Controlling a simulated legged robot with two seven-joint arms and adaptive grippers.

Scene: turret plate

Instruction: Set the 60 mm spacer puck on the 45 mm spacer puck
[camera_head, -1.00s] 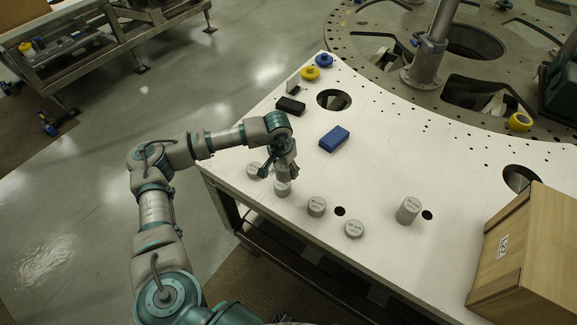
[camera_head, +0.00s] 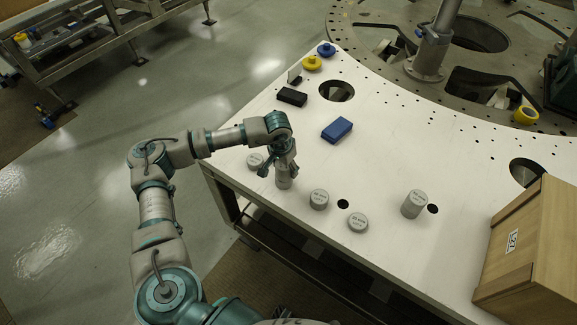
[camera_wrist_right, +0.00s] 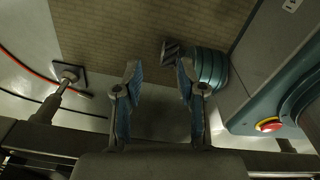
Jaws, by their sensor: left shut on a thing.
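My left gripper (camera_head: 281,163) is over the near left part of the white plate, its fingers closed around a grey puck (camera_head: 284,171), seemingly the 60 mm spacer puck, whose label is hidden. Directly below is another grey puck (camera_head: 284,183), seemingly the 45 mm spacer puck. The two look lined up as one upright column; I cannot tell whether they touch. My right gripper (camera_wrist_right: 158,78) shows in the right wrist view with its fingers apart and nothing between them.
Other grey pucks stand on the plate (camera_head: 390,150): one left (camera_head: 255,160), two right (camera_head: 319,199) (camera_head: 358,222), and a taller one (camera_head: 414,204). A blue block (camera_head: 337,130), black block (camera_head: 292,96) and wooden box (camera_head: 530,250) are also there.

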